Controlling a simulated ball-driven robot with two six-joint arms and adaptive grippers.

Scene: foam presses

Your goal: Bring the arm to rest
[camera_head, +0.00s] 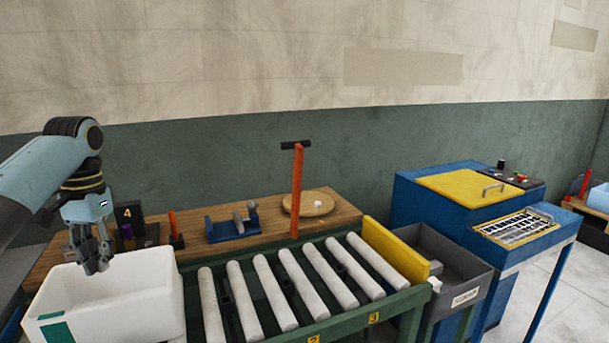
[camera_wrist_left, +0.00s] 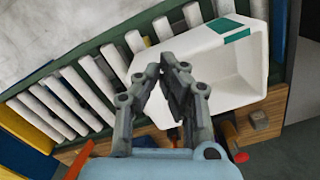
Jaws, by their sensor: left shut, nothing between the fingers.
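My left gripper (camera_head: 97,266) hangs fingers down over the white bin (camera_head: 120,310) at the left end of the roller conveyor. Its fingers are shut with nothing between them. In the left wrist view the gripper (camera_wrist_left: 172,72) shows in front of the same white bin (camera_wrist_left: 222,66), which has a green patch on its rim. My left arm comes in from the left edge of the head view. My right gripper is not in view.
A roller conveyor (camera_head: 273,290) with a yellow end stop (camera_head: 393,247) runs right of the bin. Behind it, a wooden bench holds a blue fixture (camera_head: 232,226), a round board (camera_head: 308,207) and an upright orange lever (camera_head: 298,185). A grey crate (camera_head: 455,272) and blue machine (camera_head: 430,205) stand right.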

